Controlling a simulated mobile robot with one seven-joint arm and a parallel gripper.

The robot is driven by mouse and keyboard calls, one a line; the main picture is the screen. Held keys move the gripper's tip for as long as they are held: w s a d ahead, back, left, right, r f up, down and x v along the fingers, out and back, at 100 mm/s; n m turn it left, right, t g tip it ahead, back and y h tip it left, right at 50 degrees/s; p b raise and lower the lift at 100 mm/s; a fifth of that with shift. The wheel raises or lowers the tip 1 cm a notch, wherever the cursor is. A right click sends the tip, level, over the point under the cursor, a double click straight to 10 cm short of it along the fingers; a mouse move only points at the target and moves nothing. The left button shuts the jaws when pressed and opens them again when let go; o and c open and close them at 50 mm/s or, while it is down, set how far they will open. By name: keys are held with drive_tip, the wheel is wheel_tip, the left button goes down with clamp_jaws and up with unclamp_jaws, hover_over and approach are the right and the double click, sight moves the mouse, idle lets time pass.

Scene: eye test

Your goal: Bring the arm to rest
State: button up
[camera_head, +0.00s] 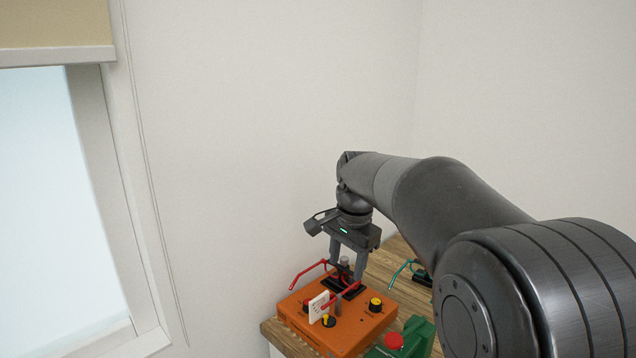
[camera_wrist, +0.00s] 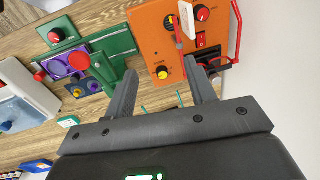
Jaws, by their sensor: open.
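An orange box (camera_head: 341,335) with dials, likely the frame warmer, sits at the table's corner; it also shows in the wrist view (camera_wrist: 148,32). A yellow-capped dial (camera_wrist: 163,73) and red-capped dials (camera_wrist: 202,13) are on its top. Which one sets the heat cannot be told. A white card (camera_head: 318,307), perhaps the ticket, stands at the box; its writing is too small to read. My gripper (camera_head: 348,274) is open over the box.
A red wire-like frame (camera_wrist: 236,32) runs along the box. A red rocker switch (camera_wrist: 201,40) sits near the dials. A blue-and-white container (camera_wrist: 25,92) is farther left.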

drive_tip(key=s+d+r+n+t, duration=0.1)
drive_tip(key=s+d+n, duration=0.15)
drive_tip(key=s, duration=0.55)
drive_tip(key=s+d+r+n+t, duration=0.1)
drive_tip(key=s+d+n, duration=0.1)
drive_tip(key=s+d, duration=0.35)
drive_tip(key=s+f+n+t, duration=0.1)
drive_tip(key=s+f+n, duration=0.1)
drive_tip(key=s, duration=0.5)
drive_tip(key=s+d+f+n+t, duration=0.1)
drive_tip(key=s+f+n, duration=0.1)
drive_tip(key=s, duration=0.4)
drive_tip(key=shift+s+f+h, duration=0.4)
drive_tip(key=shift+f, duration=0.25)
